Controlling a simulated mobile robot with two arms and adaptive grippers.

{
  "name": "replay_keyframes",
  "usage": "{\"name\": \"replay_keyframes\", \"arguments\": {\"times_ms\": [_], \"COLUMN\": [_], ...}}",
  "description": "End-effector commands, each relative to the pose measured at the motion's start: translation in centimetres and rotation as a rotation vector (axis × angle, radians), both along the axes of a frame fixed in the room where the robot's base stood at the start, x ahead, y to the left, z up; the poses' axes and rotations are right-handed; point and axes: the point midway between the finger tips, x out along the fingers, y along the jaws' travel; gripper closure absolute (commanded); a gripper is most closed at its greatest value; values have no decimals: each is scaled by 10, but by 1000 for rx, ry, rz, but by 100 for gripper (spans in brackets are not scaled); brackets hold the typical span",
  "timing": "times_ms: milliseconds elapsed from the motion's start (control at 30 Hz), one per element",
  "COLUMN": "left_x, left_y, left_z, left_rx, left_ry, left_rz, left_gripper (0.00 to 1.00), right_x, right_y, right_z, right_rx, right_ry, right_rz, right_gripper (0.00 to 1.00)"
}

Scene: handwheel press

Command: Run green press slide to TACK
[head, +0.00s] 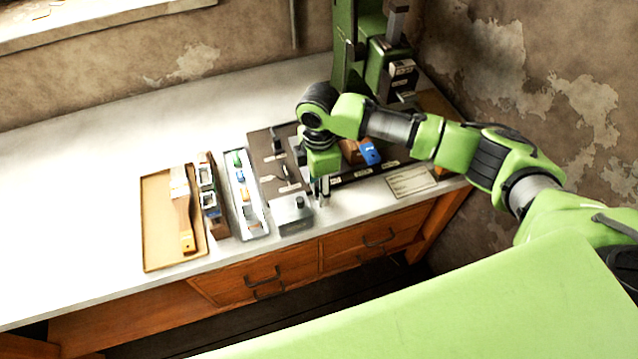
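The green press (352,45) stands at the back right of the workbench; its top is cut off by the picture edge. A grey upright part (397,22) and a small label plate (403,68) show on its right side. The label's writing is too small to read, and I cannot make out TACK or the slide's position. No handwheel shows clearly; my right arm hides part of the press base. My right gripper (323,190) points down over the bench front, in front of the press and apart from it. Its fingers are too small to tell whether open. My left gripper is out of view.
A dark board (268,142) with small fittings lies under my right arm. A blue piece (370,154), a grey metal box (291,213), a white tray (236,165) and a tan tray (157,220) with a brush (182,205) are nearby. The bench's left side is clear. A wall closes off the right.

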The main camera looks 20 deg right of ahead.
Motion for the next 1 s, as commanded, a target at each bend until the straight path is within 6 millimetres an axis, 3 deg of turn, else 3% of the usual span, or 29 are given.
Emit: {"name": "replay_keyframes", "arguments": {"times_ms": [33, 133, 367, 1000], "left_x": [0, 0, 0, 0], "left_y": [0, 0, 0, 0], "left_z": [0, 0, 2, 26], "left_rx": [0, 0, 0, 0], "left_ry": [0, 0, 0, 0], "left_rz": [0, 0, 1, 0], "left_gripper": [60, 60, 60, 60], "right_x": [0, 0, 0, 3], "right_y": [0, 0, -3, -79], "right_z": [0, 0, 1, 2], "right_rx": [0, 0, 0, 0], "right_ry": [0, 0, 0, 0], "right_rz": [0, 0, -1, -4], "right_gripper": [73, 98, 98, 98]}}
